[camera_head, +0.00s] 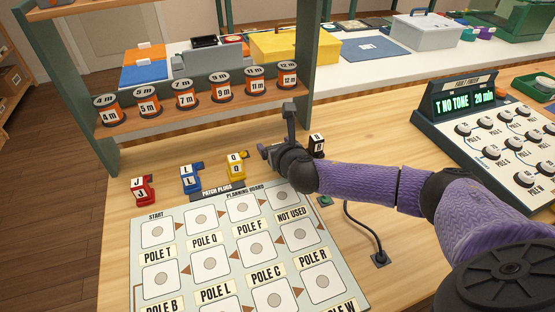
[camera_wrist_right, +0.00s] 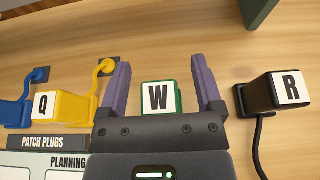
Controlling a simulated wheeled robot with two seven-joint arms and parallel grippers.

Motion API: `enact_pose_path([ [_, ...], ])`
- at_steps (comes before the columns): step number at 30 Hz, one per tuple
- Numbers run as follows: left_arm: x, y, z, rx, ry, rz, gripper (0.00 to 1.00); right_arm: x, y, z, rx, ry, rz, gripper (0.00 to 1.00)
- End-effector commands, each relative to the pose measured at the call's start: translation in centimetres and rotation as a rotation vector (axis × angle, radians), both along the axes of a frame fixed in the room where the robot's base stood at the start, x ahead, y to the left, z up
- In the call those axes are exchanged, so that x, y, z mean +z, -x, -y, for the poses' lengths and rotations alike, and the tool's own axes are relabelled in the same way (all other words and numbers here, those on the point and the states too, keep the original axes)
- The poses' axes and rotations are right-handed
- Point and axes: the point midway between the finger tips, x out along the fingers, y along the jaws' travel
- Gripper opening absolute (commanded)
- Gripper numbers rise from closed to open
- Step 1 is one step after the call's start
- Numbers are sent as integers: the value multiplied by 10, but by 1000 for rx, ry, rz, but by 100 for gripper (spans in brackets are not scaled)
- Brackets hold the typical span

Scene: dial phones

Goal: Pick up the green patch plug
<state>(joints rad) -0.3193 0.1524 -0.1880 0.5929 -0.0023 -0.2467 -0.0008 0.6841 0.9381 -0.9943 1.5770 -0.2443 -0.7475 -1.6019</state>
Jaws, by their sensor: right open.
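The green patch plug, with a white label W, shows in the right wrist view (camera_wrist_right: 161,97). It stands between the two open purple fingers of my right gripper (camera_wrist_right: 158,88), with a gap on each side. In the head view my right gripper (camera_head: 278,145) is over the row of plugs, between the yellow plug and the black plug, and I cannot make out the green plug behind it. My left gripper is not in view.
A yellow plug Q (camera_head: 236,167), blue plug L (camera_head: 191,179) and red plug J (camera_head: 142,190) stand to the left. A black plug R (camera_head: 316,146) stands close on the right. The planning board (camera_head: 180,218) lies in front; a shelf of reels (camera_head: 186,100) stands behind.

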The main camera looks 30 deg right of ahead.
Motion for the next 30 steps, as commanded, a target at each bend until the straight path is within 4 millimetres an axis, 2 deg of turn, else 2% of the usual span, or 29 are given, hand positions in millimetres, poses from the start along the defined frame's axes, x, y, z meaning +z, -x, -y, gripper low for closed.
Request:
enact_pose_path([
  [2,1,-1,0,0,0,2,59,1,0,0,0,0,0,82],
  [12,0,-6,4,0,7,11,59,1,0,0,0,-1,0,10],
  [14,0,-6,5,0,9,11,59,1,1,0,0,-1,0,0],
  [23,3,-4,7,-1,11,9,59,6,0,0,-1,-2,1,0],
  [30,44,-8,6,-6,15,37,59,73,0,0,-1,-1,8,0],
])
